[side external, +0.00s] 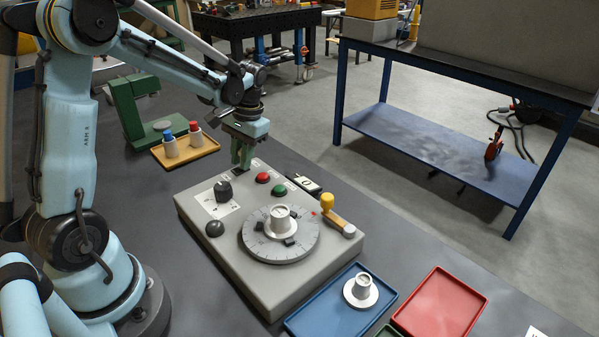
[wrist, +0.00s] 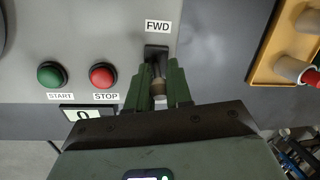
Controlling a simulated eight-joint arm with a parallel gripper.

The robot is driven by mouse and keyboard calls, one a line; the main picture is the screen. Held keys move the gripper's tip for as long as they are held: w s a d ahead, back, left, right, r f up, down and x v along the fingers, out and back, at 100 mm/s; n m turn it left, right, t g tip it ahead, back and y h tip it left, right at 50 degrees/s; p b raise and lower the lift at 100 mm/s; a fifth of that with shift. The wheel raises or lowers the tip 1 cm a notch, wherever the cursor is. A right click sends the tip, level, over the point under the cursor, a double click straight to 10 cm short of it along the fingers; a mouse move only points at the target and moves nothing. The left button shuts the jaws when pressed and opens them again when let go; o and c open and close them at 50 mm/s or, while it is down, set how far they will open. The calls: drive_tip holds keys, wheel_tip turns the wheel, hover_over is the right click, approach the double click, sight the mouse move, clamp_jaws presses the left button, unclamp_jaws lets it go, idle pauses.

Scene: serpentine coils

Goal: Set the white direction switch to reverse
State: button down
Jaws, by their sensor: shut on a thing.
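The direction switch (wrist: 158,70) sits on the grey control box (side external: 205,268), just below the FWD label (wrist: 158,27) in the wrist view. Its lever shows between the two green fingers of my gripper (wrist: 158,92), dark along the shaft and pale tan near the tip. The fingers are shut on the lever. In that view the tip lies on the side away from FWD; I cannot tell which setting the switch is in. Any label on the opposite side is hidden by my gripper. In the side view, my gripper (side external: 241,162) points down at the box's back edge, covering the switch.
A red button (side external: 262,178) and green button (side external: 279,190) sit close beside my gripper, with a black knob (side external: 223,191) nearer the front left. A yellow tray (side external: 190,151) with two capped bottles stands behind the box. Blue (side external: 310,318) and red (side external: 440,302) trays lie in front.

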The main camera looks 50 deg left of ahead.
drive_tip(key=shift+a, duration=0.1)
drive_tip(key=c, duration=1)
unclamp_jaws()
drive_tip(key=shift+r, duration=0.1)
drive_tip(key=r, duration=0.4)
drive_tip(key=w+d+r, duration=0.1)
drive_tip(key=r, duration=0.2)
drive_tip(key=w+r, duration=0.1)
drive_tip(key=r, duration=0.3)
drive_tip(key=shift+d+r, duration=0.25)
drive_tip(key=shift+r, duration=0.1)
drive_tip(key=s+d+f+m+t, duration=0.1)
drive_tip(key=s+d+t, duration=0.1)
drive_tip(key=d+t, duration=0.1)
drive_tip(key=s+d+f+m+t, duration=0.1)
drive_tip(key=s+d+t, duration=0.2)
drive_tip(key=d, duration=0.3)
drive_tip(key=s+d+f+m+t+h, duration=0.1)
drive_tip(key=s+d+t, duration=0.2)
drive_tip(key=d, duration=0.2)
drive_tip(key=shift+s+d+f, duration=0.2)
drive_tip(key=shift+s+f, duration=0.05)
drive_tip(key=shift+f, duration=0.1)
